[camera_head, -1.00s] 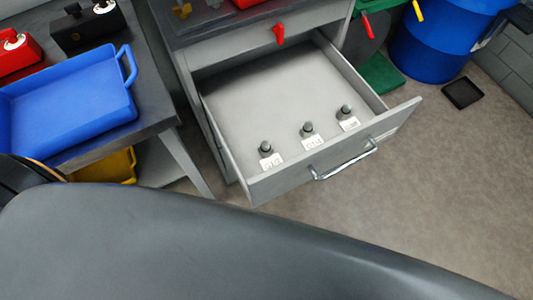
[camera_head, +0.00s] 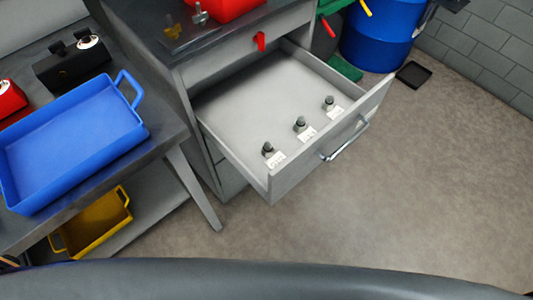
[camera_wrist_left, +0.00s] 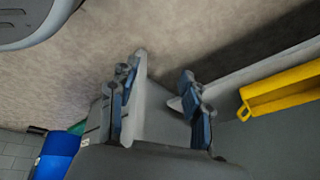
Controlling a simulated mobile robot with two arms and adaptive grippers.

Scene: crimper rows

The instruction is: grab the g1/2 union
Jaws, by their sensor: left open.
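Three small dark grey metal fittings stand upright in a row near the front of an open grey drawer (camera_head: 235,118) in the head view. They are the left fitting (camera_head: 268,149), the middle fitting (camera_head: 300,123) and the right fitting (camera_head: 329,102). Each has a white label beside it, too small to read, so I cannot tell which is the G1/2 union. My left gripper (camera_wrist_left: 158,98) shows in the left wrist view, with blue-padded fingers apart and no fitting visible between them. Neither gripper shows in the head view; a dark grey part of mine crosses its bottom.
A blue tray (camera_head: 80,142) sits on the workbench at left, with a yellow bin (camera_head: 92,226) on the shelf below. The drawer handle (camera_head: 345,140) juts forward. A blue barrel (camera_head: 380,35) stands behind.

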